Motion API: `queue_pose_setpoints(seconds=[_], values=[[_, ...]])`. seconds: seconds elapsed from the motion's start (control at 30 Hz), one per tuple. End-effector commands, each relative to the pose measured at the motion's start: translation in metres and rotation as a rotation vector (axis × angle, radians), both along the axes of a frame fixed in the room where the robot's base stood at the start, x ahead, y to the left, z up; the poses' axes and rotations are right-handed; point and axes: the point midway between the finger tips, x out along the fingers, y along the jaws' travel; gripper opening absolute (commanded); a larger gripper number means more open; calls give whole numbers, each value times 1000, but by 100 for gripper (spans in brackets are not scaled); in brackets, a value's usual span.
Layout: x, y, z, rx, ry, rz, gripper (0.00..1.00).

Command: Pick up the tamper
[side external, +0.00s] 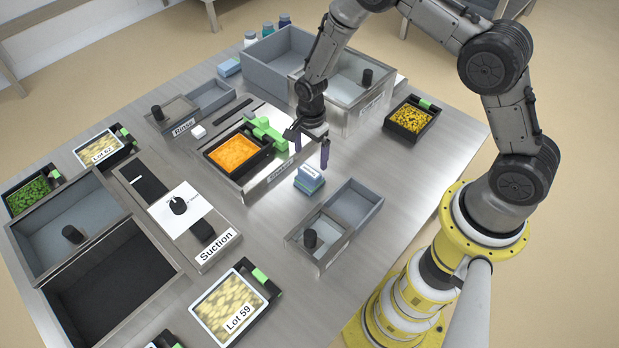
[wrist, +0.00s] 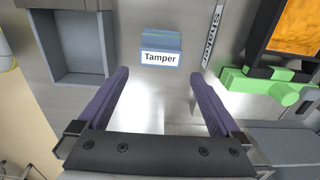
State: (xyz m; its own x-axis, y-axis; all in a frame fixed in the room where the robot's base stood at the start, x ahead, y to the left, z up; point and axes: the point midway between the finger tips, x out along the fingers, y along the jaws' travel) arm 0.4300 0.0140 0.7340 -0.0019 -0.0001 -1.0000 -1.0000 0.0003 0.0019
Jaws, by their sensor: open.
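The tamper (side external: 309,180) is a small blue block with a white label, standing on the steel table near the middle. In the wrist view the label on the tamper (wrist: 161,46) reads "Tamper". My gripper (side external: 310,150) is open and empty, above the table and just behind the tamper in the side view. In the wrist view the tamper lies beyond the fingertips of my gripper (wrist: 160,76), roughly centred between them, and neither finger touches it.
A grey two-part bin (side external: 357,203) stands right of the tamper. A yellow-filled tray (side external: 410,120) is farther right. Bare table lies around the tamper.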

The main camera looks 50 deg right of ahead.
Motion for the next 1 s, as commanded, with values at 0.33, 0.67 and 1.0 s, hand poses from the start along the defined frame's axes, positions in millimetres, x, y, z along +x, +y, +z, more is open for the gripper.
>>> queue_pose_setpoints(seconds=[0.33, 0.67, 1.0], values=[[1, 0, -45, 0, -2, 0, 100], [-1, 6, -83, 0, 1, 1, 100], [0, 6, -98, 0, -3, 0, 100]])
